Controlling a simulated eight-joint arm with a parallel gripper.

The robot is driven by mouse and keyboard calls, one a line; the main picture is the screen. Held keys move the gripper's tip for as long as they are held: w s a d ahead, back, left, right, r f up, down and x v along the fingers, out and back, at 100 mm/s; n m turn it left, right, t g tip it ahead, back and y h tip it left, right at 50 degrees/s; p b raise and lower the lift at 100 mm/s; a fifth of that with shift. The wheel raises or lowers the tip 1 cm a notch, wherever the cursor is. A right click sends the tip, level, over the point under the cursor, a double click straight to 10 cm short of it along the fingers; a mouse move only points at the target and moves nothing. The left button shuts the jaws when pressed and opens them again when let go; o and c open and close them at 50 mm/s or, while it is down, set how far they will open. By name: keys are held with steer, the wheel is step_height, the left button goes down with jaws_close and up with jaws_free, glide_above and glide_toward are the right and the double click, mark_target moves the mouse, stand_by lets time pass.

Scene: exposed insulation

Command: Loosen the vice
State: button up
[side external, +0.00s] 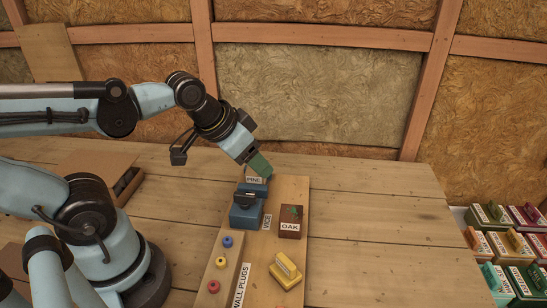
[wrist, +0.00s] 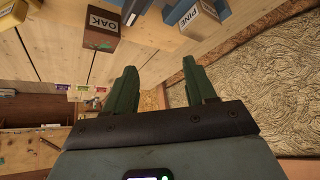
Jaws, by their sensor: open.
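The blue vice (side external: 246,216) stands on a wooden board, with a dark part on its top front. A wooden block labelled PINE (side external: 254,180) is at the vice's far end, partly hidden by my gripper. In the wrist view, the PINE block (wrist: 197,22) is at the top edge beside blue vice parts (wrist: 180,10). My gripper (side external: 262,168) is just above and behind the PINE block in the side view. Its green fingers are apart with nothing between them in the wrist view (wrist: 159,66). I cannot tell whether it touches the block.
A brown block labelled OAK (side external: 290,222) stands right of the vice. A yellow object (side external: 286,271) lies at the board's front. A strip with coloured wall plugs (side external: 221,262) is at front left. Coloured boxes (side external: 507,240) are at far right. The table's right side is clear.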

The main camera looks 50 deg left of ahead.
mark_target(244, 194)
steer(key=r+m+g, duration=0.2)
steer(key=s+r+m+g, duration=0.1)
steer(key=m+g, duration=0.1)
steer(key=m, duration=0.1)
steer(key=s+d+r+m+g, duration=0.1)
steer(key=r+m+g, duration=0.1)
steer(key=shift+s+r+m, duration=0.25)
steer(key=shift+r+m, duration=0.05)
steer(key=shift+m, duration=0.1)
steer(key=shift+c, duration=1.1)
steer(key=shift+m+g, duration=0.3)
steer(key=shift+m, duration=0.1)
steer(key=shift+s+f, duration=0.15)
steer(key=shift+f, duration=2.7)
steer(key=shift+s+f, duration=0.1)
steer(key=shift+f, duration=2.75)
steer(key=shift+c, duration=0.4)
jaws_close()
